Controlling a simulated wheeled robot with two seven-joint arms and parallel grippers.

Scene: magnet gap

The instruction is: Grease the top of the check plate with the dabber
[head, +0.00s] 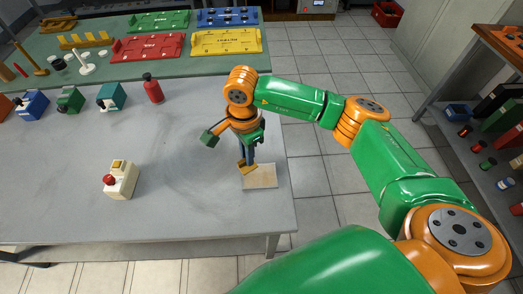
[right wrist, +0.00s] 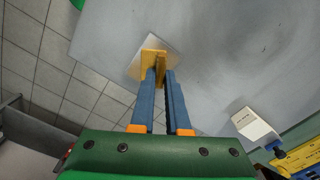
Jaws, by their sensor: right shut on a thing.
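My right gripper (head: 246,157) is shut on the yellow dabber (head: 247,168), a flat pad with an upright grip. The dabber is over the left back part of the pale square check plate (head: 262,179), near the table's right edge. In the right wrist view the blue fingers of the right gripper (right wrist: 162,78) pinch the dabber's grip (right wrist: 161,66), and its pad covers part of the check plate (right wrist: 157,42). I cannot tell whether the pad touches the plate. No grease is clearly visible on the plate. My left gripper is not in view.
A white box with a red button (head: 120,180) stands on the grey table (head: 190,215), left of the plate. A red bottle (head: 153,89) and several coloured blocks stand farther back. A green-topped table (head: 100,62) behind holds coloured trays. The table's middle is clear.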

